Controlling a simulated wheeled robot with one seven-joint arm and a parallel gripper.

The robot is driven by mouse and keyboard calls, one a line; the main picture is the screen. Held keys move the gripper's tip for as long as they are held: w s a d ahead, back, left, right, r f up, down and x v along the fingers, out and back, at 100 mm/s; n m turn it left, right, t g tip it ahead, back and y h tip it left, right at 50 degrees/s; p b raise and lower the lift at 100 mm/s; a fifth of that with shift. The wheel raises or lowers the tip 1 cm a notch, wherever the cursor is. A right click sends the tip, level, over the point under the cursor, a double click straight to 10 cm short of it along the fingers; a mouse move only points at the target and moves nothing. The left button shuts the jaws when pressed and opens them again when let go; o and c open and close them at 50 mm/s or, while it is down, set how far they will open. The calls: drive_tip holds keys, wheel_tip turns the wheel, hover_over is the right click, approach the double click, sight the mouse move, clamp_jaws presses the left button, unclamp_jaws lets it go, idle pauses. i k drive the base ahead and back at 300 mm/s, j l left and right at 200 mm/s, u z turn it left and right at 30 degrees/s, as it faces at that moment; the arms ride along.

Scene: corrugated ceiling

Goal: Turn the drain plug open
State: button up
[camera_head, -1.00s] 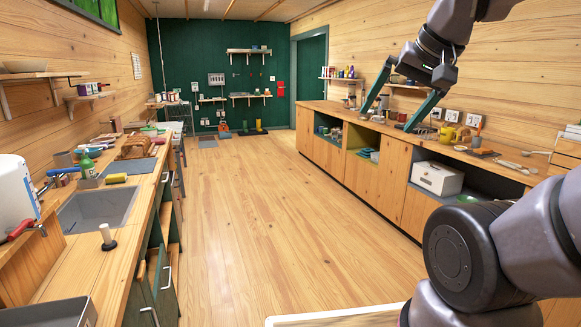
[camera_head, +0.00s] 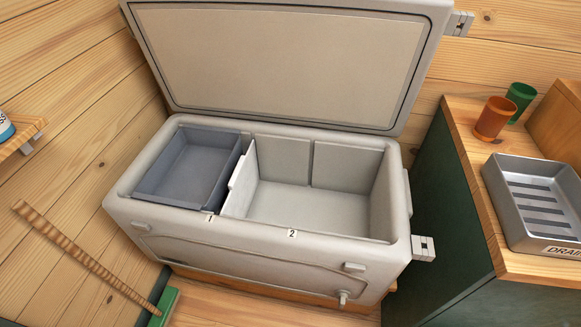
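A pale grey cooler chest (camera_head: 250,246) stands on the floor against the wood wall, its lid (camera_head: 290,60) raised. A small plug or spout (camera_head: 343,298) sticks out low on the right of its front wall; I take this for the drain plug. It is too small to tell how it is turned. My gripper is not in this view, so its state is hidden.
A blue-grey tray (camera_head: 190,168) sits in the cooler's left part; the right part is empty. A green broom (camera_head: 162,305) leans at the left. At right, a counter holds a metal drain tray (camera_head: 540,200), an orange cup (camera_head: 493,118) and a green cup (camera_head: 519,100).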

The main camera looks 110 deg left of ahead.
sight(343, 297)
drive_tip(key=l+u, duration=0.1)
drive_tip(key=u, duration=0.35)
drive_tip(key=i+l+u, duration=0.1)
drive_tip(key=u, duration=0.35)
drive_tip(key=l+u, duration=0.1)
drive_tip(key=u, duration=2.9)
drive_tip(key=k+j+z, duration=0.1)
drive_tip(key=k+z, duration=0.35)
drive_tip(key=k, duration=0.2)
